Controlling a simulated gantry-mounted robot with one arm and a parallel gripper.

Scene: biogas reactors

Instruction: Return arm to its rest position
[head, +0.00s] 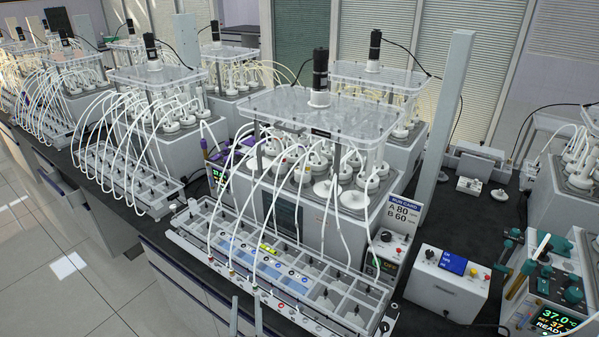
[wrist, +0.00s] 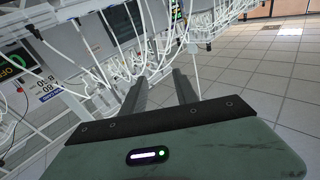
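My gripper (head: 246,303) shows only as two grey fingertips at the bottom edge of the head view, in front of the compartment tray (head: 222,208) of the central reactor. The rest of the arm is out of that view. In the wrist view my gripper (wrist: 160,76) has its two dark fingers apart, with nothing visible held between them. White tubes and the tiled floor show beyond the fingers. I cannot tell exactly how far the fingertips are from the tray.
The central reactor (head: 320,100) has a clear top plate, a black motor and looping white tubes. A control box (head: 447,284) stands at right, and a teal-knobbed instrument (head: 548,275) is farther right. A grey post (head: 445,130) rises behind. Open tiled floor (head: 62,275) lies at left.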

